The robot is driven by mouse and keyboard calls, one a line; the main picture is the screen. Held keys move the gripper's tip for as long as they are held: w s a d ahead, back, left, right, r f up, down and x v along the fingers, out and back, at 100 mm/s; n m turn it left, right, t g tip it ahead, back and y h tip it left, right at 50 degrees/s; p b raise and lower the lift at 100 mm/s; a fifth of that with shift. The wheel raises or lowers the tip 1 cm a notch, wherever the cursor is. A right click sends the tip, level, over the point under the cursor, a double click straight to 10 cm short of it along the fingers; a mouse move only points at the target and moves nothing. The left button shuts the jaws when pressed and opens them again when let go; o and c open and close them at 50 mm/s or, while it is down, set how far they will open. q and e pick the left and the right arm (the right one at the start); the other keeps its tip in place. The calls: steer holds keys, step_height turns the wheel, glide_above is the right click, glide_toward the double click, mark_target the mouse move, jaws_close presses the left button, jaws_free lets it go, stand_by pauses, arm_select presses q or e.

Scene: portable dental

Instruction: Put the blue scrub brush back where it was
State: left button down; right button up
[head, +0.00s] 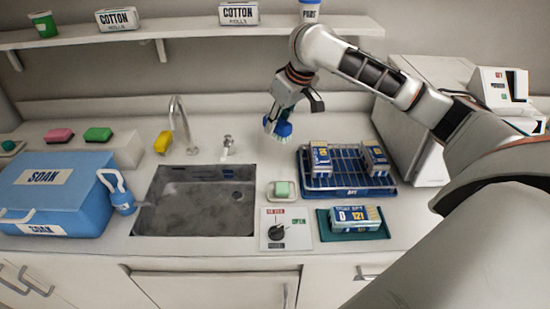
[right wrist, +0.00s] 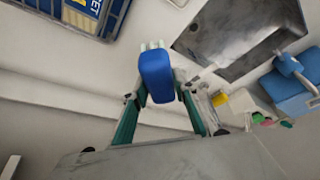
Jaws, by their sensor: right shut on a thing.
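My right gripper (head: 284,110) is shut on the blue scrub brush (head: 283,128). The brush has a blue back and pale bristles, and in the head view it appears over the rear counter, right of the faucet. In the right wrist view the blue back of the brush (right wrist: 157,78) sits between the two fingers, with pale bristle tips at its far end. The brush appears held clear of the counter, though its height is hard to tell. My left gripper is not in view.
The sink (head: 195,203) lies left of the brush, with a faucet (head: 181,125) behind it. A blue rack (head: 345,170) with packs stands to the right. A green soap block (head: 282,189) sits on a small dish. A blue SOAK box (head: 60,190) is far left.

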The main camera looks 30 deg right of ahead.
mark_target(289, 134)
step_height(289, 134, down, 13)
steer(key=shift+r, duration=0.1)
stand_by(0.3)
steer(key=shift+f, duration=0.25)
steer(key=o, duration=1.1)
steer(key=shift+c, duration=0.2)
steer(key=v, duration=1.2)
steer(key=shift+a+r, duration=0.15)
steer(key=shift+r, duration=0.05)
